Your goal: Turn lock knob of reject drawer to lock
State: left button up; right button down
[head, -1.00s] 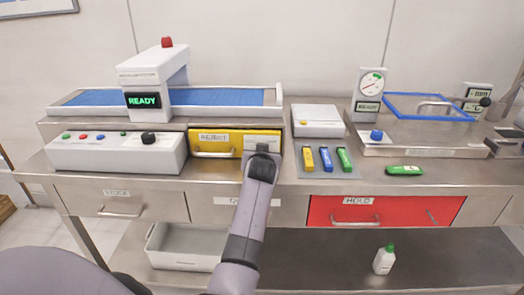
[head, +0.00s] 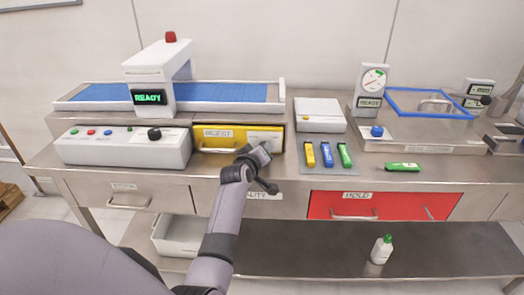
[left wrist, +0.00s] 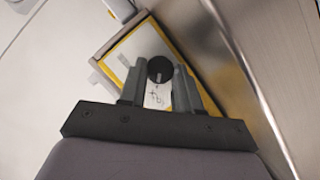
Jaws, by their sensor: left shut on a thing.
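The yellow reject drawer (head: 216,148), labelled REJECT, sits flush in the bench front with a handle at its left. In the left wrist view, a round black lock knob (left wrist: 160,68) with a light mark stands on a white plate (left wrist: 128,58) edged in yellow. My left gripper (head: 262,150) is at the drawer's right part and hides the knob in the head view. In the left wrist view, its fingers (left wrist: 162,80) are on either side of the knob, shut on it. Dark print shows on the plate below the knob. My right gripper is not in view.
A white control box (head: 125,148) stands just left of the drawer. A mat (head: 328,168) with yellow, blue and green items lies to the right. The red HOLD drawer (head: 385,205) is lower right. A white bin (head: 174,238) and a bottle (head: 382,250) are on the lower shelf.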

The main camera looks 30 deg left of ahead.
pick_arm(q)
jog(key=shift+n, duration=0.3)
dwell(0.4)
jog(key=o, duration=0.8)
